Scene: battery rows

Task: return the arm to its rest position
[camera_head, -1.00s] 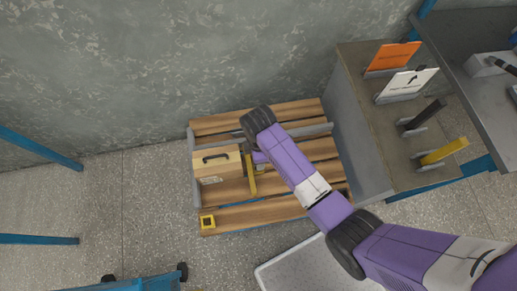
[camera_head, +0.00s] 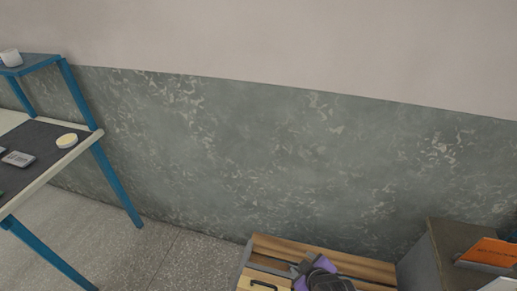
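Only a small part of my purple and dark arm shows, at the bottom edge of the head view, over a slatted wooden pallet (camera_head: 278,247). My gripper's fingers are out of the frame. A light wooden box (camera_head: 262,282) with a dark handle sits on the pallet, cut off by the bottom edge, just left of my arm. Whether the gripper touches the box cannot be seen.
A grey cabinet (camera_head: 432,253) with an orange sign (camera_head: 490,252) stands right of the pallet. At the left is a blue-legged table (camera_head: 115,183) with a dark mat (camera_head: 35,150) and small items. A speckled wall is behind; the floor between is clear.

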